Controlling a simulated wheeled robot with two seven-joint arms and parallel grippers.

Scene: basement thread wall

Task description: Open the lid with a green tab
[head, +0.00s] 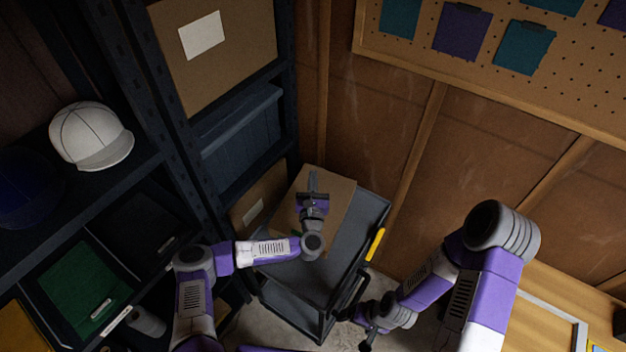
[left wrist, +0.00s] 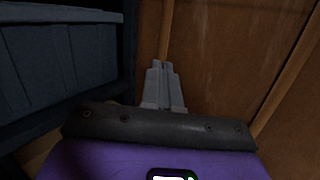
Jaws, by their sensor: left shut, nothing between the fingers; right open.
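My left gripper (head: 312,178) is above this box in the head view. Its fingers also show in the left wrist view (left wrist: 163,85), shut together and empty, with brown wall panel behind them. My right gripper (head: 356,328) is low beside the cart's right side, open; its fingers are small and dark there.
Dark shelving on the left holds a blue-grey bin (head: 240,135), a cardboard box (head: 215,65), a white cap (head: 91,137) and a bin with green contents (head: 85,288). The cart has a yellow handle (head: 375,245). A wooden bench (head: 545,290) is at right.

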